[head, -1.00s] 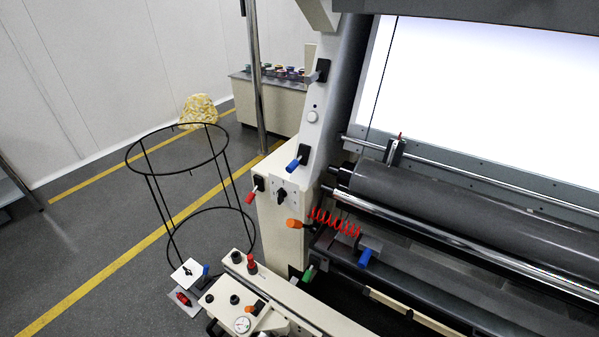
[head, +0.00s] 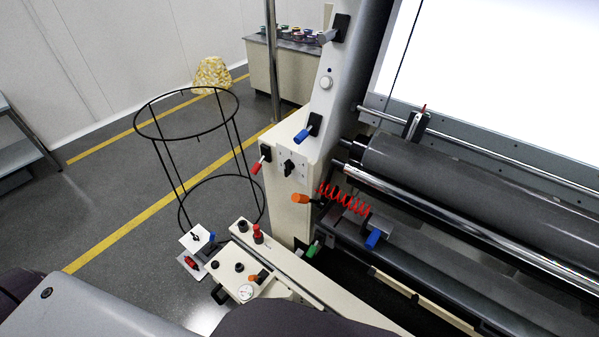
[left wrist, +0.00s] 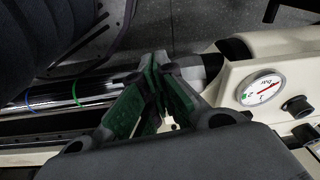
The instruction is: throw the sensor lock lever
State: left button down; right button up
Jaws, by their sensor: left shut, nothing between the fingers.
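Several coloured levers show in the head view, and I cannot read which one is labelled as the sensor lock. A small black sensor bracket (head: 414,126) with a red-tipped lever (head: 423,108) sits on the rail above the dark roller. A blue lever (head: 302,135) and a red lever (head: 257,165) are on the cream side frame. An orange handle (head: 300,198), a green handle (head: 313,249) and another blue handle (head: 373,238) are lower. My left gripper (left wrist: 160,75), with green finger pads, is shut and empty in the left wrist view, touching no lever. My right gripper is out of view.
A cream panel with a pressure gauge (head: 246,292) stands at the front; the gauge also shows in the left wrist view (left wrist: 262,88). A black wire hoop stand (head: 187,116) is on the floor at left. A red coiled cable (head: 345,199) hangs by the rollers. Floor is open at left.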

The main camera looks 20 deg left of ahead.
pick_arm(q)
jog(key=w+a+r+m+t+y+b, duration=0.15)
jog(key=w+r+m+t, duration=0.25)
jog(key=w+r, duration=0.7)
jog(key=w+a+r+m+t+y+b, duration=0.1)
jog(key=w+a+r+m+t, duration=0.3)
jog(key=r, duration=1.3)
jog(key=w+a+r+m+t+y+b, duration=0.1)
jog(key=w+a+r+m+t+b, duration=0.15)
jog(key=w+r, duration=0.9)
notch_tip(320, 180, up, 12)
jog(key=w+d+m+t+h, duration=0.1)
jog(key=w+m+t+h, duration=0.1)
jog(key=m+t, duration=0.75)
jog(key=d+r+m+h, duration=0.1)
jog(key=d+m+h, duration=0.2)
jog(key=m, duration=0.7)
jog(key=d+r+m+g+h, duration=0.1)
jog(key=d+r+m+h, duration=0.1)
jog(key=d+m+h, duration=0.2)
jog(key=shift+s+d+r+m+g+h+p, duration=0.35)
jog(key=shift+m+h, duration=1.1)
jog(key=shift+m, duration=1.95)
jog(key=shift+a, duration=0.15)
